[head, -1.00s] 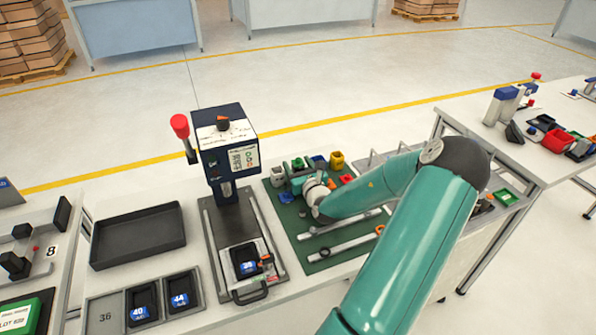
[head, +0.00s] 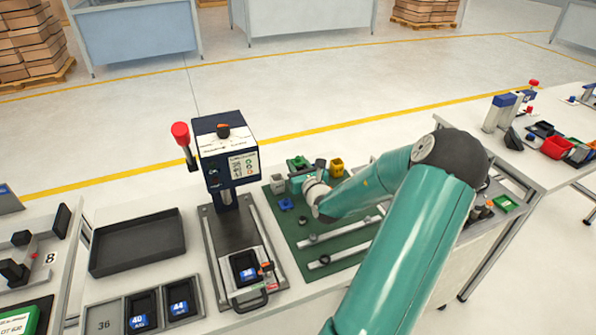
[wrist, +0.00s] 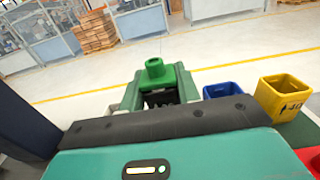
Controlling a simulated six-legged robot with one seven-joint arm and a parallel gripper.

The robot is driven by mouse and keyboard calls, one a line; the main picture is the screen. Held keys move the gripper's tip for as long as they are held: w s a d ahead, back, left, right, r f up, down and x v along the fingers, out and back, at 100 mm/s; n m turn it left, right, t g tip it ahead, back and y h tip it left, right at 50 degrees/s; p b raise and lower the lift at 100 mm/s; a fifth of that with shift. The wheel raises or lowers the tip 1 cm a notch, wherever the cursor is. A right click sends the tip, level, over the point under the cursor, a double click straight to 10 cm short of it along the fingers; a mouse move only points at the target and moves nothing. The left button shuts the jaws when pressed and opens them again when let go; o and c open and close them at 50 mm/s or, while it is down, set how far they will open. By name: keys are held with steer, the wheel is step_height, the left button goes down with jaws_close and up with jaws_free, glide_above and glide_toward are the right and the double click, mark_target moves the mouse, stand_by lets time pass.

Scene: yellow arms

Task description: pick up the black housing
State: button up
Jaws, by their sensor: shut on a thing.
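My gripper (head: 308,186) is low over the green mat (head: 352,240), seen from behind and partly covered by my own arm in the head view.
The press (head: 226,150) with its red lever knob (head: 180,131) stands left of my gripper. An empty black tray (head: 137,243) lies further left. A blue bin (wrist: 222,89) and a yellow bin (wrist: 283,97) stand to the right in the wrist view. Bars lie across the mat.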

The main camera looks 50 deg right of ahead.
steer(key=s+a+r, duration=0.7)
steer(key=s+r, duration=0.2)
steer(key=s, duration=0.3)
steer(key=shift+r, duration=0.3)
